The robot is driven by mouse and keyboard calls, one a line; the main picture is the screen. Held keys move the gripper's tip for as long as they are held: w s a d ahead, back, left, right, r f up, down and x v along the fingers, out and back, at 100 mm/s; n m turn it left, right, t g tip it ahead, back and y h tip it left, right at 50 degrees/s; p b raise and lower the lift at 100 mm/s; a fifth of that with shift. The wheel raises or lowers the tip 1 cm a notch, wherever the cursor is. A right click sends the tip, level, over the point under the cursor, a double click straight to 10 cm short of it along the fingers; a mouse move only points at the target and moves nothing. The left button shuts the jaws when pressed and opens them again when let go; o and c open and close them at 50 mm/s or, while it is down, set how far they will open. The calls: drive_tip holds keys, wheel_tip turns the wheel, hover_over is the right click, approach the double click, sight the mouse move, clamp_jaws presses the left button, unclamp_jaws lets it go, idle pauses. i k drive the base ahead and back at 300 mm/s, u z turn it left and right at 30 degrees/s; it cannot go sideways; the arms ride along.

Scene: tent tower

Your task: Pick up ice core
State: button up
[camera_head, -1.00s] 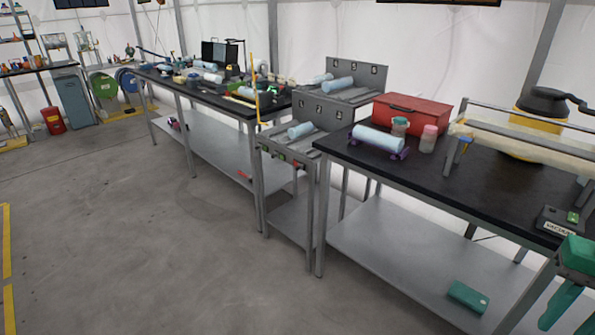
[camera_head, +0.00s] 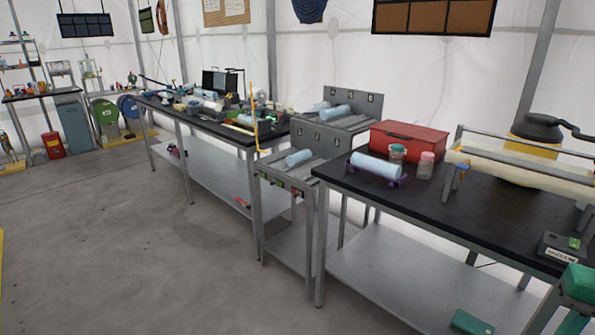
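Several pale blue ice cores are in the head view. One ice core (camera_head: 376,167) lies on its side in a purple cradle (camera_head: 403,181) near the left end of the right-hand black table (camera_head: 420,205). Another core (camera_head: 299,157) lies on the front shelf of a grey numbered rack (camera_head: 322,135). Two more, a longer one (camera_head: 336,112) and a shorter one (camera_head: 319,107), lie on the rack's back shelf. A further pale blue cylinder (camera_head: 213,105) is on the far table. My gripper is not in view.
A red box (camera_head: 409,141), two small jars (camera_head: 426,163) and a long framed bench piece (camera_head: 510,155) stand on the right table. A teal object (camera_head: 579,283) is at the lower right. The cluttered far table (camera_head: 190,97) stands left. Concrete floor (camera_head: 120,240) in front is clear.

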sight(392, 170)
drive_tip(key=u, duration=0.3)
drive_tip(key=i, duration=1.35)
drive_tip(key=z, duration=0.45)
